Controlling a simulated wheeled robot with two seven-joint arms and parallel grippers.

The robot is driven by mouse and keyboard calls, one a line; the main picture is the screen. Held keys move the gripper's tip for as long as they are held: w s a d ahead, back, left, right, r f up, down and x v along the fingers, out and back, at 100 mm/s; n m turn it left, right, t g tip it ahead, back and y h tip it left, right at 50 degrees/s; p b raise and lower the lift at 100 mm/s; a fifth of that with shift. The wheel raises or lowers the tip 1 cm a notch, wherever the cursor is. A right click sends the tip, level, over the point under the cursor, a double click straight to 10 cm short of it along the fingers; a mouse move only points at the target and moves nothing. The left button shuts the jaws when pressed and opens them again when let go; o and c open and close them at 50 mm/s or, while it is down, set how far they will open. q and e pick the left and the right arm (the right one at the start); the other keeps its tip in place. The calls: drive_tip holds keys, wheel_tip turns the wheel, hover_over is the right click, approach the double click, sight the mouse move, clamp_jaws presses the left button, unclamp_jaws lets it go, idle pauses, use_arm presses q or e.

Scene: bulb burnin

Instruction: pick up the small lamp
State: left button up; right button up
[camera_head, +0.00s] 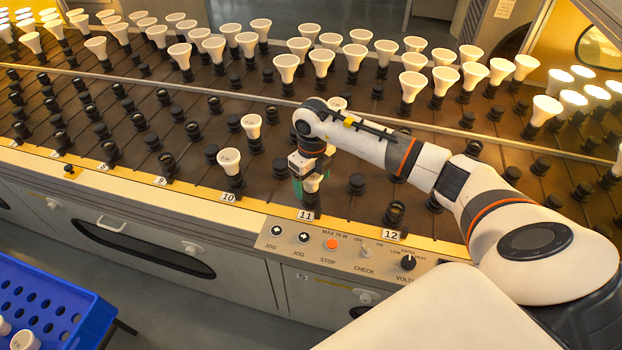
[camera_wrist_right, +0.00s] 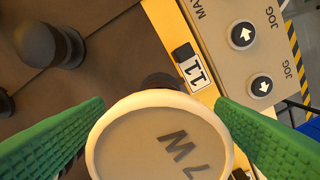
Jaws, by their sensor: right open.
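The small lamp, white and round-faced with "7 W" on it (camera_wrist_right: 162,150), stands in the socket by label 11 at the machine's front edge. In the head view, part of its white body (camera_head: 313,184) shows under my right gripper (camera_head: 308,178). My right gripper's green ribbed fingers (camera_wrist_right: 160,108) are open, one on each side of the lamp's face in the right wrist view. I cannot tell whether either finger touches it. The lamp's base is mostly hidden under its face. My left gripper is not in view.
Another white lamp (camera_head: 229,161) stands by label 10, left of my right gripper. An empty black socket (camera_head: 394,214) is near label 12. The control panel (camera_head: 340,250) lies in front. Many larger lamps fill the back rows. A blue crate (camera_head: 85,300) is at lower left.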

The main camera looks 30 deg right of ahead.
drive_tip(key=c, duration=1.1)
drive_tip(key=shift+r, duration=0.1)
